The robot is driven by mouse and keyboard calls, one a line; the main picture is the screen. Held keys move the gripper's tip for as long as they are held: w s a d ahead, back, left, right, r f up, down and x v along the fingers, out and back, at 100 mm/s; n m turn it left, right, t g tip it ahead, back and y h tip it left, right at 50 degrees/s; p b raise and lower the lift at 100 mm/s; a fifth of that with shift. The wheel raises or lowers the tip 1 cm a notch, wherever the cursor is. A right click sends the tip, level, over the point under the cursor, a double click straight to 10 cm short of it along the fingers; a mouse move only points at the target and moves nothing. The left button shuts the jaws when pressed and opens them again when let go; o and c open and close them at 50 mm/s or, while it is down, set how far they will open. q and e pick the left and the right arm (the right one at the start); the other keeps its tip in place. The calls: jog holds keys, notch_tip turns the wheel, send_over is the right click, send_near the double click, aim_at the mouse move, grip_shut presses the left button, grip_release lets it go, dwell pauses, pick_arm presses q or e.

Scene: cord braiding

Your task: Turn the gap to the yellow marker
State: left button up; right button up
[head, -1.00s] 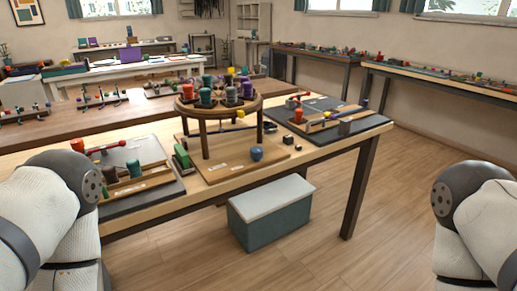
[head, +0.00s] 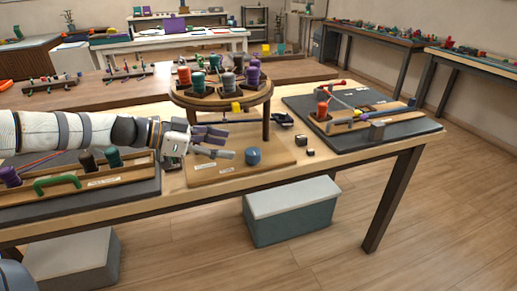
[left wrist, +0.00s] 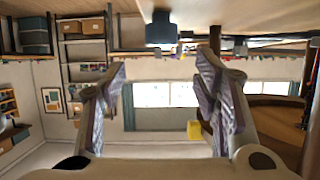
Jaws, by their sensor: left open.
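A round wooden stand top (head: 190,101) carries several orange, teal, grey and purple spools around its plate. The yellow marker (head: 237,107) is at its front rim; a yellow block (left wrist: 194,130) shows in the upside-down left wrist view. I cannot clearly tell where the gap between the spools is. A blue knob (head: 253,157) stands on the wooden base (head: 205,180); it also shows in the left wrist view (left wrist: 161,28). My left gripper (head: 228,144) is open and empty, pointing right, just left of the knob and below the marker. My right gripper is out of view.
A dark tray with spools and a green handle (head: 57,184) lies under my left arm. Another dark board with an orange spool (head: 322,110) lies at right. A lidded box (head: 290,212) is on the floor.

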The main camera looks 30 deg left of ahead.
aim_at(250, 151)
pick_arm(q)
jog(key=x, duration=0.3)
jog(key=f+b+x, duration=0.1)
jog(key=x, duration=0.1)
jog(key=b+x, duration=0.1)
jog(key=x, duration=0.2)
jog(key=shift+w+a+f, duration=0.1)
jog(key=shift+f, duration=0.2)
jog(key=shift+w+d+r, duration=0.15)
jog(key=shift+w+d, duration=0.15)
jog(key=shift+d, duration=0.05)
jog(key=shift+r, duration=0.1)
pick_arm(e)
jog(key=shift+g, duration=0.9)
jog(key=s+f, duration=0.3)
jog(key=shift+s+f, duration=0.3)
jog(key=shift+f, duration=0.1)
pick_arm(q)
jog(key=c, duration=1.2)
